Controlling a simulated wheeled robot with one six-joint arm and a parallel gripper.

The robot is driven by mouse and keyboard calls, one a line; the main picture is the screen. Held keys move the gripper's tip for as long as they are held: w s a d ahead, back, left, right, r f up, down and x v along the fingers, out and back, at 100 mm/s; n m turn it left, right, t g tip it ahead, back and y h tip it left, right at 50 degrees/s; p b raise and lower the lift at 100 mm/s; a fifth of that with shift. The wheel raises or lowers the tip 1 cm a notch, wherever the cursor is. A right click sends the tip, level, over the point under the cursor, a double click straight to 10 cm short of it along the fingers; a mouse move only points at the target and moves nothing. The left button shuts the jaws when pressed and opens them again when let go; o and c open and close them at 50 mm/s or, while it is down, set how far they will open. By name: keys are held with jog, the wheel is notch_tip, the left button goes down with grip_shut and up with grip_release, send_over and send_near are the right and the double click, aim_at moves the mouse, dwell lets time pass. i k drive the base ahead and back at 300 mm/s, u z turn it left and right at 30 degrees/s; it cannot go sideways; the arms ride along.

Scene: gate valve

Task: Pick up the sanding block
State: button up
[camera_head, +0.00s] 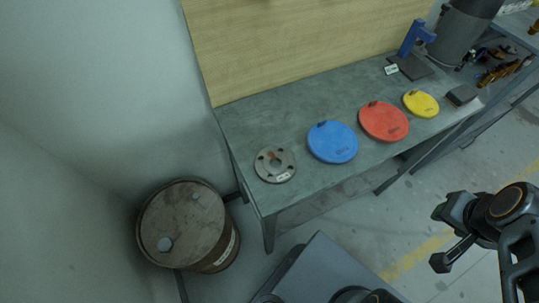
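A small dark grey block (462,95), which looks like the sanding block, lies flat near the right front edge of the grey workbench (300,117). It is just right of the yellow disc (421,104). My gripper (440,238) is at the lower right, over the floor in front of the bench. Its two fingers are spread apart with nothing between them. It is well apart from the block.
A red disc (384,121), a blue disc (333,142) and a rusty flange (275,164) lie along the bench. A blue tool (411,39) on a dark plate and a grey cylinder (462,33) stand behind. A rusty drum (188,222) stands at the left.

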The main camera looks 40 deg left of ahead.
aim_at(460, 95)
jog(key=z, duration=0.8)
jog(key=i, duration=1.05)
jog(key=u, duration=3.65)
jog(key=i, duration=0.5)
jog(key=k, duration=0.5)
jog(key=z, duration=3.6)
jog(key=k, duration=0.25)
jog(key=z, duration=0.05)
